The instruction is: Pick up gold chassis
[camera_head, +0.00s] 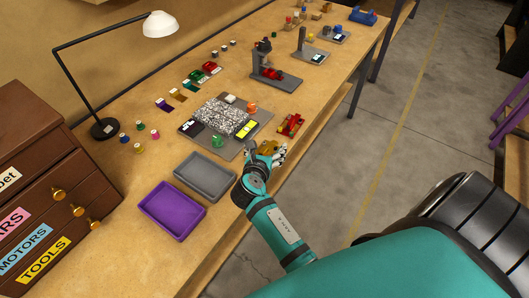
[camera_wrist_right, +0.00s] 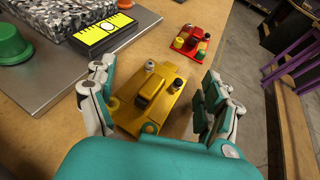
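In the right wrist view my right gripper (camera_wrist_right: 158,100) is open, with one finger on each side of the chassis; a gap shows on the right side, and I cannot tell if the left finger touches. In the head view my right gripper (camera_head: 270,153) is over the gold chassis (camera_head: 267,147), which it partly covers. My left gripper is not in view.
A red chassis (camera_head: 291,125) lies just beyond, also in the wrist view (camera_wrist_right: 191,41). A grey plate (camera_head: 187,128) with a speckled block (camera_head: 226,117) and a yellow level (camera_head: 246,128) is to the left. Grey (camera_head: 229,188) and purple (camera_head: 154,212) trays stand nearer.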

